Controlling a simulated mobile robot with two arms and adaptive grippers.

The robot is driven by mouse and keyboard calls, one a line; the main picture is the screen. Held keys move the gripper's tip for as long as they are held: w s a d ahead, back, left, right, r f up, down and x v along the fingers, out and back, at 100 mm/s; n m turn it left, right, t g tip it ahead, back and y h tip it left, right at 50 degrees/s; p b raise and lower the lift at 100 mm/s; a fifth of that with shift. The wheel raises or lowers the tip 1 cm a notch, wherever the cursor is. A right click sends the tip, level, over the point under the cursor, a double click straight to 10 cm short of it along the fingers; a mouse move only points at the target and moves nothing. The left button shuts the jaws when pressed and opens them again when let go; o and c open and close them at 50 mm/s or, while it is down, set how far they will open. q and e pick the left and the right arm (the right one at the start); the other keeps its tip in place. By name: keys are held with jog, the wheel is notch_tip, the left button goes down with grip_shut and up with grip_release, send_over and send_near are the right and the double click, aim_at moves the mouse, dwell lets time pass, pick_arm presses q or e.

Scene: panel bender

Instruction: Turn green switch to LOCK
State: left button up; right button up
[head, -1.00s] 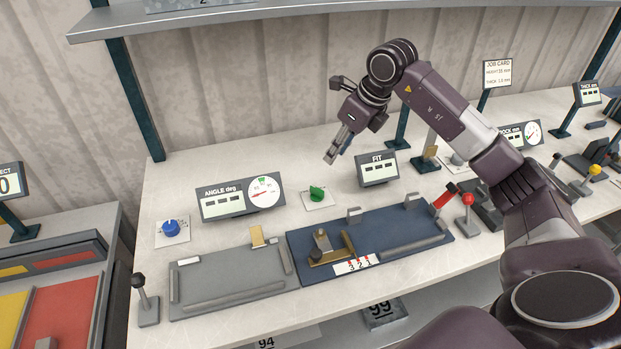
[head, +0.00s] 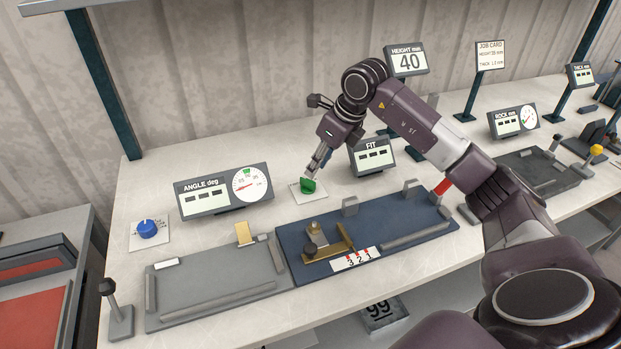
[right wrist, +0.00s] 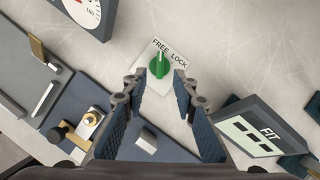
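The green switch (head: 308,186) is a round knob on a small white plate, behind the dark blue plate of the bench. In the right wrist view the green switch (right wrist: 159,65) shows a pale pointer line, aimed roughly at the gap between the words FREE and LOCK. My right gripper (head: 314,170) points down at the switch from above. In the right wrist view my right gripper (right wrist: 159,76) is open, with one fingertip on each side of the knob. Whether they touch it I cannot tell. My left gripper is out of view.
The ANGLE display (head: 222,192) is left of the switch, and the FIT display (head: 371,156) is right of it. A blue knob (head: 147,229) sits at the far left. The dark blue plate (head: 408,211) carries blocks and a brass fixture (head: 325,243) in front.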

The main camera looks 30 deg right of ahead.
aim_at(309, 180)
jog(key=p+x, duration=0.1)
jog(key=x, duration=0.4)
jog(key=shift+w+f, duration=0.15)
jog(key=shift+f, duration=0.25)
grip_shut()
